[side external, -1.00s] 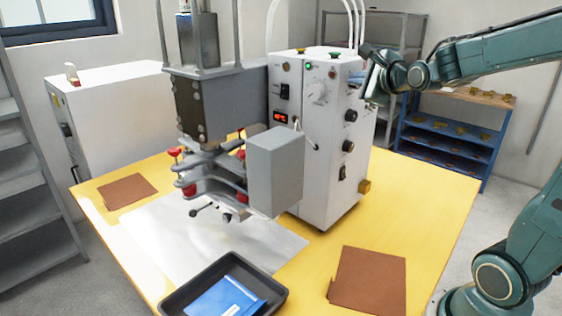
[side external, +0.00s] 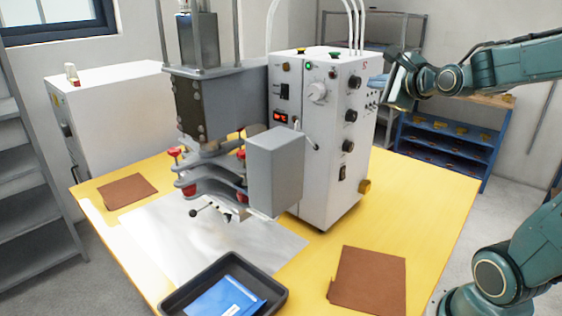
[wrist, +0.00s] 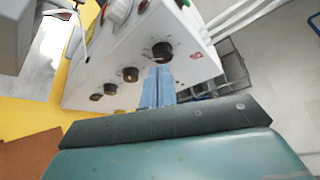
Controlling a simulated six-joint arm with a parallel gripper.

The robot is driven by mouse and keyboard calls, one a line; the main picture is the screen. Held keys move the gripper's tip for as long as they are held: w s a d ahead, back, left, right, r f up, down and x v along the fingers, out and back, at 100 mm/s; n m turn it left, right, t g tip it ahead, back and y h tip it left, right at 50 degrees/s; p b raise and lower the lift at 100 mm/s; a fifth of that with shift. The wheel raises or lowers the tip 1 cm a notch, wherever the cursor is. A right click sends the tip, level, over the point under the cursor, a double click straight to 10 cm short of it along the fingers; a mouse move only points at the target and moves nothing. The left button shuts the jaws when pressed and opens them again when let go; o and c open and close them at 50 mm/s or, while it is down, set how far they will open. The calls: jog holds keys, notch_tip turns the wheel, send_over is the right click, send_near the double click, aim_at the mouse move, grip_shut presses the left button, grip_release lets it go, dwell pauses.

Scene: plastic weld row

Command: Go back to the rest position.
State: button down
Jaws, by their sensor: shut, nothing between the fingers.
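My gripper (side external: 378,81) is at the right of the white control box (side external: 325,180), near the upper part of its knob side. In the wrist view its blue fingers (wrist: 157,88) are together with nothing between them, pointing toward the box's side with its black knobs. The fingers look apart from the box in the side view, though the small gap is hard to judge. The welding machine's grey press head (side external: 205,105) stands at the left of the box.
The yellow table (side external: 425,220) carries a black tray (side external: 180,298) with a blue packet (side external: 225,297), and brown sheets (side external: 368,280) lie at right and left. A blue shelf (side external: 445,140) stands behind. Open space lies right of the box above the table.

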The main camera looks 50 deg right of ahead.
jog(key=shift+s, duration=0.45)
jog(key=s+a+f+n+g+y, duration=0.2)
jog(key=s+a+f+n, duration=0.1)
jog(key=a+n, duration=0.4)
jog(key=s+a+f+n+g+y, duration=0.2)
jog(key=a+f+n, duration=0.1)
jog(key=a+n, duration=0.4)
jog(key=s+a+f+n+g+y, duration=0.1)
jog(key=s+a+f+n+g, duration=0.1)
jog(key=s+n, duration=0.3)
jog(key=s+a+f+n+g+y, duration=0.1)
jog(key=s+a+f+n+g, duration=0.1)
jog(key=s+n, duration=0.3)
jog(key=shift+s+a+f+n, duration=0.3)
jog(key=shift+s+a+n, duration=0.15)
jog(key=shift+n, duration=1.75)
